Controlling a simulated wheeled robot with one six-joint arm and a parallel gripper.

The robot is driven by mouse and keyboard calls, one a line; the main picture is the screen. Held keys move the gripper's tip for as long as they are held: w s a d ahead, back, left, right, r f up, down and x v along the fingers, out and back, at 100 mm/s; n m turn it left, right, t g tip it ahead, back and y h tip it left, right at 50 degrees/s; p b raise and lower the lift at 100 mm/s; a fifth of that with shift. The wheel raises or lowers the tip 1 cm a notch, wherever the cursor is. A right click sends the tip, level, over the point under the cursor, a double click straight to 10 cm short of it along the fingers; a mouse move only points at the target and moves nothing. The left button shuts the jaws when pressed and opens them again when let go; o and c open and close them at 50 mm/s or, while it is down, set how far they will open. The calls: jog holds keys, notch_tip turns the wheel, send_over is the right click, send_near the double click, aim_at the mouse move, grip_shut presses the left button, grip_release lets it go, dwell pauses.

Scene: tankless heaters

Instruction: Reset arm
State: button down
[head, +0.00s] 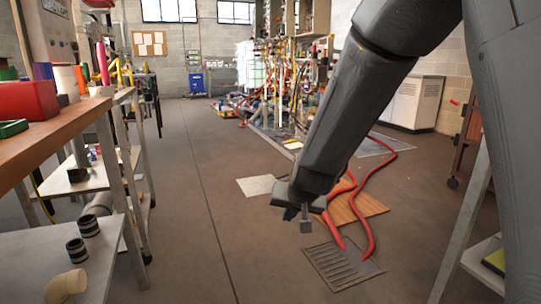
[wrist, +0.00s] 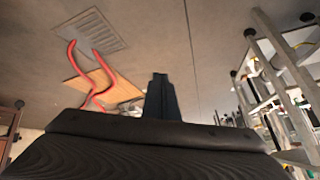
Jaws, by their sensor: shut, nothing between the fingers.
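My arm comes down from the upper right in the head view, with my gripper (head: 304,218) at its lower end, over the open floor. The gripper is shut and nothing shows between its fingers. In the wrist view the shut fingers of my gripper (wrist: 161,95) show as one dark upright piece above the dark wrist body. The gripper is apart from the shelves and the floor objects.
At left a wooden-topped bench (head: 60,140) holds a red box (head: 28,100), with metal shelves below. Red hoses (head: 366,210) cross a wooden board (head: 352,205) beside a floor grate (head: 340,265). A white cabinet (head: 415,103) stands at back right. The left-centre floor is clear.

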jog(key=s+a+r+n+g+y, duration=0.15)
jog(key=s+a, duration=0.25)
jog(key=s, duration=0.4)
jog(key=s+a+r+n+g, duration=0.2)
jog(key=s+a+r, duration=0.15)
jog(key=s, duration=0.45)
jog(key=s+r+n+g+h, duration=0.1)
jog(key=s+n+g, duration=0.3)
jog(key=s, duration=1.7)
jog(key=d+r+m+h+p, duration=0.1)
jog(key=d+r+m+p, duration=0.2)
jog(key=d+r+p, duration=0.7)
jog(key=d+r+m+h+p, duration=0.1)
jog(key=d+r+m+p, duration=0.2)
jog(key=d+r+p, duration=0.8)
notch_tip(320, 180, up, 5)
jog(key=p, duration=1.4)
jog(key=shift+w, duration=0.35)
jog(key=shift+d, duration=0.2)
